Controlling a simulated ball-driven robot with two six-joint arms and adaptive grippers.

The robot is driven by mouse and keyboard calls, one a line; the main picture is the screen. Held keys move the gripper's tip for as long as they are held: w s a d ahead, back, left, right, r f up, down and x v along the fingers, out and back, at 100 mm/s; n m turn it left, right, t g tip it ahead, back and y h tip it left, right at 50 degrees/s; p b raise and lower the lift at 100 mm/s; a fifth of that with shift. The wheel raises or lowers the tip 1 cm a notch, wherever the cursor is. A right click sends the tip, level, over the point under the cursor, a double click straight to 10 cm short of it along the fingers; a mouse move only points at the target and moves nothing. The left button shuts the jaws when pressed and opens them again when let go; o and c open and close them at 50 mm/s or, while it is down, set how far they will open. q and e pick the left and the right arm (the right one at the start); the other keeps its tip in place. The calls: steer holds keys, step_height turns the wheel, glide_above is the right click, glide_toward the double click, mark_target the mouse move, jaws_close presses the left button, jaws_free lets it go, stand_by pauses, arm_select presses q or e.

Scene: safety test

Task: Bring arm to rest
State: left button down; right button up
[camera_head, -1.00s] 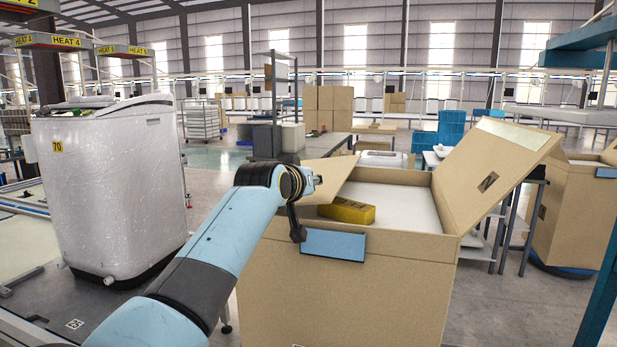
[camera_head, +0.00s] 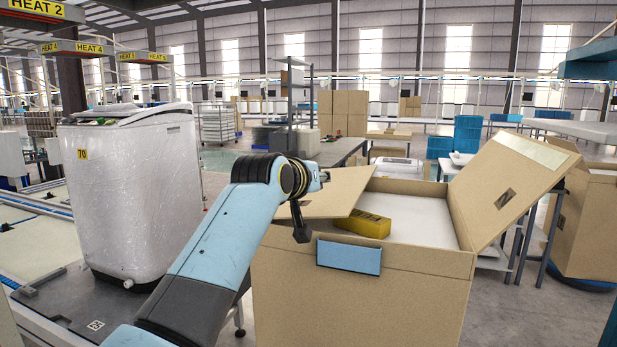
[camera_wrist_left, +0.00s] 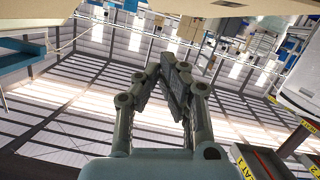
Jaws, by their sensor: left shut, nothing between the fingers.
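My left arm (camera_head: 207,250), light blue and grey with a black joint, comes in from the lower left in the head view. Its far end is in front of the open cardboard box (camera_head: 360,300), near the raised left flap. I cannot make out the gripper fingers clearly there. In the left wrist view my left gripper (camera_wrist_left: 163,66) is shut, its fingers together with nothing between them. Behind it that view shows the hall tilted and upside down. My right arm and gripper are in neither view.
A yellow block (camera_head: 362,224) lies at the box's opening, beside white contents. A blue label (camera_head: 348,257) is on the box's front. A white wrapped machine (camera_head: 135,200) marked 70 stands at left. Tables and more boxes stand behind. Open floor shows between machine and box.

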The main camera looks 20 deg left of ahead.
arm_select(q)
steer(key=v, duration=0.5)
steer(key=s+a+f+g+b, duration=0.1)
steer(key=s+f+g+b, duration=0.4)
steer(key=f, duration=1.2)
steer(key=s+a+f+y+b, duration=0.15)
steer(key=s+f, duration=0.65)
steer(key=f, duration=1)
steer(key=s+a+f+g+b, duration=0.25)
steer(key=s+f+b, duration=0.3)
steer(key=f, duration=1.15)
steer(key=s+a+f+m+g+b, duration=0.1)
steer(key=s+f+g+b, duration=0.1)
steer(key=s+f, duration=0.8)
steer(key=s+a+f+g+b, duration=0.1)
steer(key=s+a+f+g, duration=0.1)
steer(key=s+f, duration=0.8)
steer(key=s+a+f+g, duration=0.1)
steer(key=s+f, duration=0.2)
steer(key=s, duration=0.5)
steer(key=s+a+f+g+b, duration=0.1)
steer(key=s+f, duration=0.2)
steer(key=s, duration=0.5)
steer(key=s+a+f+m+g+b, duration=0.1)
steer(key=s+a+f, duration=0.1)
steer(key=s, duration=0.6)
steer(key=shift+f+y, duration=0.35)
steer(key=shift+f, duration=0.4)
steer(key=shift+d, duration=0.1)
